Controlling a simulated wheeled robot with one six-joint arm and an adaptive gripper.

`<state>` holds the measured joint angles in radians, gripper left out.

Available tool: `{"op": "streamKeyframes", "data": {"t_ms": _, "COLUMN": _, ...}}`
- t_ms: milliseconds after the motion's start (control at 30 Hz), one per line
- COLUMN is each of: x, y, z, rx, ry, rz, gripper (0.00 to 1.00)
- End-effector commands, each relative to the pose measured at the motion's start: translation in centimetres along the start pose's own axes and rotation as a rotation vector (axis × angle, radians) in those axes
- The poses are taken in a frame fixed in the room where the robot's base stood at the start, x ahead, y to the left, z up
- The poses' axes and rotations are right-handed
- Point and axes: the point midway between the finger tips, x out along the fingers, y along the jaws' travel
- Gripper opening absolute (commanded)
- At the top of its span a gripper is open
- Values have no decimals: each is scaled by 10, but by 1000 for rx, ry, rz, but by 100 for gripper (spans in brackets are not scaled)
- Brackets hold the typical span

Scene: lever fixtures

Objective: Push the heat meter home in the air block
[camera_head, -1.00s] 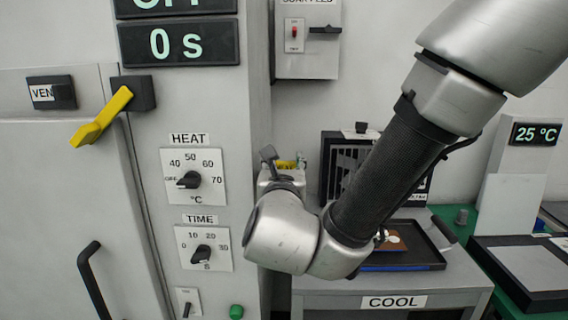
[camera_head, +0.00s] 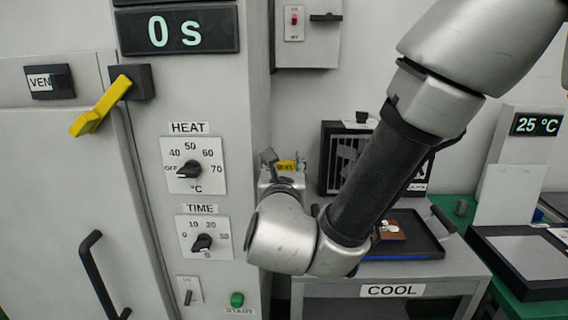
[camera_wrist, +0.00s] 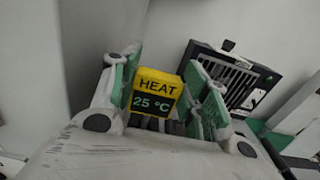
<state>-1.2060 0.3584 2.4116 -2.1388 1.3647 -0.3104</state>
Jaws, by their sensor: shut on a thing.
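The heat meter (camera_wrist: 155,92) is a small yellow box marked HEAT, with a dark display reading 25 °C in the wrist view. My gripper (camera_wrist: 163,78) has its green-padded fingers on either side of it and is shut on it. In the head view a small yellow part of the meter (camera_head: 286,166) shows above my silver wrist, which hides most of the gripper. A black slatted box (camera_head: 345,155) stands behind and to the right; it also shows in the wrist view (camera_wrist: 238,76). I cannot tell whether it is the air block. The meter's underside is hidden.
A grey cabinet (camera_head: 255,110) with HEAT and TIME dials stands close on the left. The COOL stand (camera_head: 450,275) carries a black tray (camera_head: 425,240) below my arm. A 25 °C display (camera_head: 537,124) stands at the right. A switch box (camera_head: 308,40) hangs on the back wall.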

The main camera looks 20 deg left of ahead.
Motion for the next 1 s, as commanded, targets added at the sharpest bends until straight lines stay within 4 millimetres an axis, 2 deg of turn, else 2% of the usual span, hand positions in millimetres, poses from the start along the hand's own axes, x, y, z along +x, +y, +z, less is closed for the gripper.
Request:
{"op": "streamKeyframes", "data": {"t_ms": 200, "x": 0, "y": 0, "z": -6, "rx": -1, "ry": 1, "rz": 0, "gripper": 22}}
{"op": "streamKeyframes", "data": {"t_ms": 233, "x": 0, "y": 0, "z": -6, "rx": -1, "ry": 1, "rz": 0, "gripper": 47}}
{"op": "streamKeyframes", "data": {"t_ms": 367, "x": 0, "y": 0, "z": -6, "rx": -1, "ry": 1, "rz": 0, "gripper": 71}}
{"op": "streamKeyframes", "data": {"t_ms": 767, "x": -5, "y": 1, "z": -5, "rx": 0, "ry": 1, "rz": 2, "gripper": 71}}
{"op": "streamKeyframes", "data": {"t_ms": 867, "x": -19, "y": 1, "z": -5, "rx": -1, "ry": 0, "rz": 4, "gripper": 71}}
{"op": "streamKeyframes", "data": {"t_ms": 1000, "x": -50, "y": 2, "z": -6, "rx": -1, "ry": 1, "rz": 7, "gripper": 71}}
